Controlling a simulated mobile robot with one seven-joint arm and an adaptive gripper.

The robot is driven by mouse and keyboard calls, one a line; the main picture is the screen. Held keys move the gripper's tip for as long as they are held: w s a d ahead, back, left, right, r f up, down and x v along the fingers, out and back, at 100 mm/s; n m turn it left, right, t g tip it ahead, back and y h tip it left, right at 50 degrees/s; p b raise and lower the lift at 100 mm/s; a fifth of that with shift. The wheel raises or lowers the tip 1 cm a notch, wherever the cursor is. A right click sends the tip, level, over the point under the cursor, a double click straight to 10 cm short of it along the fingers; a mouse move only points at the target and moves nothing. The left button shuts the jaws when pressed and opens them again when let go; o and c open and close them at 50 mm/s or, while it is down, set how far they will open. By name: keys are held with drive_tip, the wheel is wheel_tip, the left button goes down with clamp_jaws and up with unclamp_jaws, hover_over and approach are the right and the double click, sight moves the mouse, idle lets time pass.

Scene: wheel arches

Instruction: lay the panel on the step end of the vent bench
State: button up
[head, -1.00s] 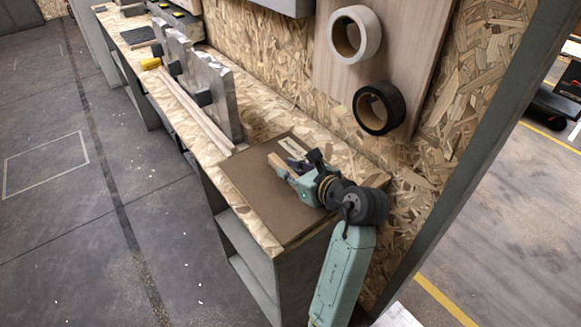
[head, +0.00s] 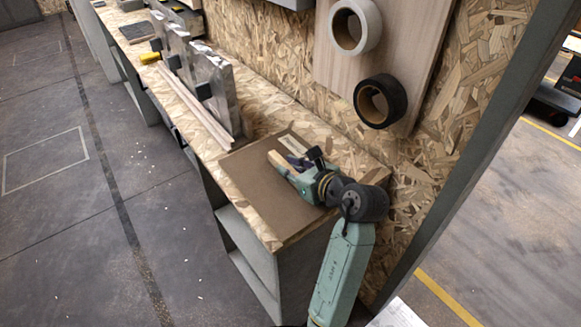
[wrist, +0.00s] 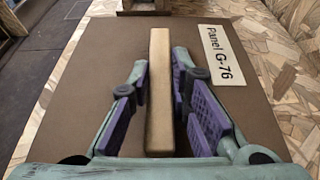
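The panel (head: 252,191) is a flat brown board with a pale wooden grip bar and a white label. It lies level over the near end of the vent bench (head: 302,118), on or just above its chipboard top; I cannot tell whether it touches all along. In the wrist view the panel (wrist: 95,82) fills most of the picture, labelled "Panel G-76". My gripper (wrist: 160,72) has its purple pads on both sides of the wooden bar (wrist: 160,110), close against it. My gripper (head: 279,166) also shows in the head view, its fingers partly hidden.
A chipboard wall holds a white roll (head: 371,22) and a black roll (head: 397,101) behind the arm. The floor left of the bench is open.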

drive_tip(key=o, duration=0.5)
drive_tip(key=shift+s+d, duration=0.1)
drive_tip(key=v, duration=1.2)
